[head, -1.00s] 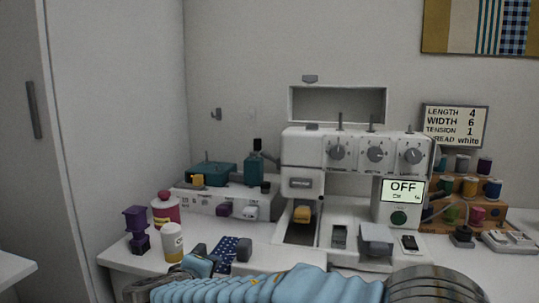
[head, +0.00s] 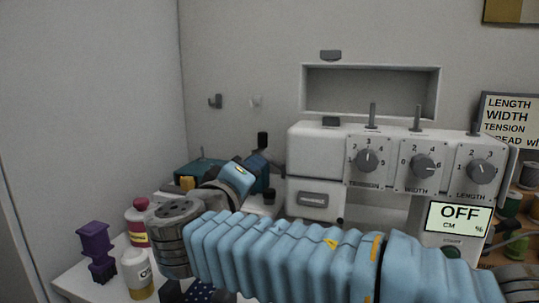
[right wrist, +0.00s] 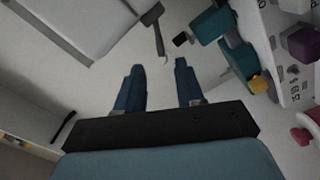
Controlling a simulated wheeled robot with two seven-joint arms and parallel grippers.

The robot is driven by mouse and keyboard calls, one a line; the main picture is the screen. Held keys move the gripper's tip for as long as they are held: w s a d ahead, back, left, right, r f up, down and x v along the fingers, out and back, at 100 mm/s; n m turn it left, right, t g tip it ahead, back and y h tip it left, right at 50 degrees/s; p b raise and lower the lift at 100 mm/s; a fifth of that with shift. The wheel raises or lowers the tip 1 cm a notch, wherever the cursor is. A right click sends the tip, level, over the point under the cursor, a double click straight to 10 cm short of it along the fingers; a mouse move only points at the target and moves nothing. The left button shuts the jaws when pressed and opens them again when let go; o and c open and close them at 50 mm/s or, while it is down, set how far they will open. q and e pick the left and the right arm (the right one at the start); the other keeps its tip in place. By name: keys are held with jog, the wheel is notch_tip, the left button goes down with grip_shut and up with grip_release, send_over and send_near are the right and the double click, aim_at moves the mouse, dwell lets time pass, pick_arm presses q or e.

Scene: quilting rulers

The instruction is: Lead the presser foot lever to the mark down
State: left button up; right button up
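The white sewing machine (head: 315,150) stands right of centre in the head view. In the right wrist view, a grey lever with a square knob (right wrist: 152,14) stands beside the white machine body (right wrist: 85,25); it looks like the presser foot lever. I cannot make out its down mark. My right gripper (head: 268,168) reaches in front of the teal bottle, left of the machine head. In the right wrist view its dark blue fingers (right wrist: 160,85) are apart with nothing between them, below the lever and not touching it. My left gripper is out of view.
A teal box (head: 200,171), a pink-lidded jar (head: 139,212), a white bottle (head: 137,272) and a purple stand (head: 97,250) are at left. My right arm hides the machine's lower part.

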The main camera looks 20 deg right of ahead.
aim_at(268, 155)
jog(key=p+x, duration=0.1)
jog(key=x, duration=0.9)
jog(key=shift+w+d+p, duration=0.1)
jog(key=shift+p, duration=0.25)
grip_shut()
